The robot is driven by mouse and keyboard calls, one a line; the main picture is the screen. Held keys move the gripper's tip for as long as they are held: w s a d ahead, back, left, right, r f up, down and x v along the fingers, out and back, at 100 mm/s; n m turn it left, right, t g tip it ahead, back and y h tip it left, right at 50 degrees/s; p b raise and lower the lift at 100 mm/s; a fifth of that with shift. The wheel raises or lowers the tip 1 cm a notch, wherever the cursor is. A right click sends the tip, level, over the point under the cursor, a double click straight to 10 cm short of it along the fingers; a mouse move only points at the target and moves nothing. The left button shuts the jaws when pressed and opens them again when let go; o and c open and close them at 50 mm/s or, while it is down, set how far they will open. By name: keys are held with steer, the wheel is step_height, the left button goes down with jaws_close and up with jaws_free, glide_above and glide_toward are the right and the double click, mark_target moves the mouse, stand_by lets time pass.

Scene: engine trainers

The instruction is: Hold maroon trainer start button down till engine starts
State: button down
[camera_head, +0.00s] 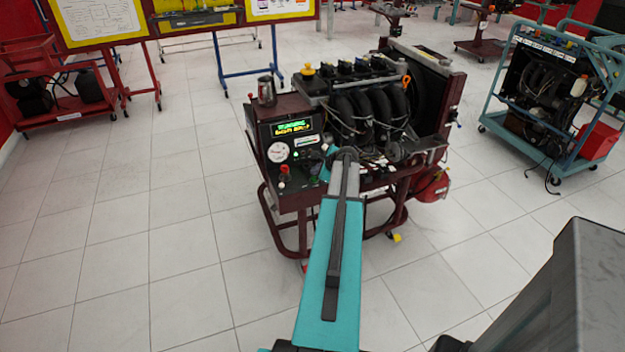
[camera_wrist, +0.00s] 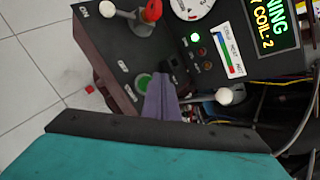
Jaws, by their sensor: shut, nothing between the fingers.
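The maroon trainer (camera_head: 450,105) stands ahead, with an engine on a wheeled frame and a black control panel (camera_head: 265,175) at its left. The panel's lit display (camera_head: 291,128) has a green upper line that reads like "RUNNING"; the wrist view shows its end, "NING", above "COIL 2". A round green button (camera_wrist: 143,81) sits on the panel in the wrist view. My gripper (camera_wrist: 162,80) is shut and empty, its fingertips at the panel just right of the green button and partly over it. I cannot tell whether they touch it. My arm hides part of the panel in the head view.
Near the fingers are a white-knobbed lever (camera_wrist: 224,96), a red knob (camera_wrist: 152,10), a lit green lamp (camera_wrist: 194,37) and a dial gauge (camera_head: 278,152). A teal-framed trainer (camera_head: 490,80) stands at right.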

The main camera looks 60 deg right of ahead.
steer(key=shift+r+p, duration=1.7)
steer(key=shift+r, duration=0.85)
